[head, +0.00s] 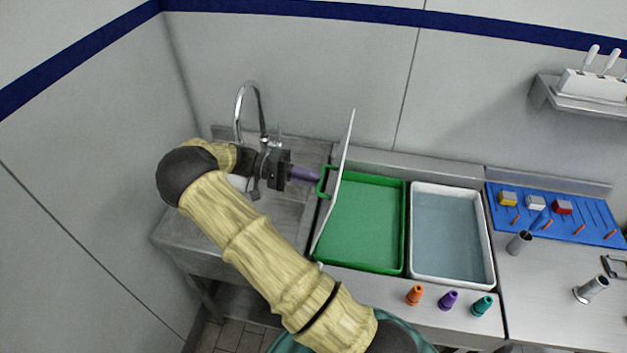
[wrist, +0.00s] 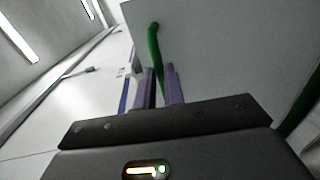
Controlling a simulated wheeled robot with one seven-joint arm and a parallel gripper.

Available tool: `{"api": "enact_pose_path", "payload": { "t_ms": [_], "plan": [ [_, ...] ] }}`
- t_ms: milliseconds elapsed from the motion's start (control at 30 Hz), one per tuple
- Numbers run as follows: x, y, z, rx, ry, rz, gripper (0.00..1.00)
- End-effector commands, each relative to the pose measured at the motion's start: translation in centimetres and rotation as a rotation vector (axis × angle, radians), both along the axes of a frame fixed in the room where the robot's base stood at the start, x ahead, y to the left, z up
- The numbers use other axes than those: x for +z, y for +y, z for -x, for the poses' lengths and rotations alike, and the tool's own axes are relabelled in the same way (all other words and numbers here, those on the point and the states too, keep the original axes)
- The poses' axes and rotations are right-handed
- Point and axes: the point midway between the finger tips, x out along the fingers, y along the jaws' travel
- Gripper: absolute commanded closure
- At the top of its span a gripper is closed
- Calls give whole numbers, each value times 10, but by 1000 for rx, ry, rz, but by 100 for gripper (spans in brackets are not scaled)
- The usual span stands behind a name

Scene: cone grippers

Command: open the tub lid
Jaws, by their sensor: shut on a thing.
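The green tub (head: 403,240) sits on the steel counter with its green inside in plain view. Its pale lid (head: 334,196) stands nearly upright along the tub's left edge, seen almost edge-on. A green handle (head: 321,184) sticks out from the lid's left face. My gripper (head: 310,175) has purple fingers and is shut on the handle from the left. In the wrist view, the handle (wrist: 153,42) runs down between the fingers (wrist: 162,84), beside the broad grey lid (wrist: 230,50). The exact contact is partly hidden.
A sink with a tall faucet (head: 250,105) lies behind and left of my arm. A white tub (head: 489,255) of bluish liquid stands right of the green tub. Orange (head: 414,295), purple (head: 447,300) and teal (head: 482,306) cones stand in front. A blue board (head: 585,225) is further right.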

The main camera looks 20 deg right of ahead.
Motion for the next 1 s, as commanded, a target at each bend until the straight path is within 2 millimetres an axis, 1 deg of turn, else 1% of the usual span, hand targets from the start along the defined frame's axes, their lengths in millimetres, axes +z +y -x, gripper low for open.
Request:
{"api": "enact_pose_path", "payload": {
  "t_ms": [33, 500, 533, 600, 633, 1000],
  "plan": [
    [-6, 2, 0, 1, -2, -11, 100],
    [-9, 2, 0, -6, 0, -16, 100],
    [-9, 2, 0, -6, 0, -16, 86],
    [-9, 2, 0, -6, 0, -16, 72],
    [-9, 2, 0, -6, -1, -16, 67],
    [-4, 5, -2, -6, -2, -9, 67]
  ]
}}
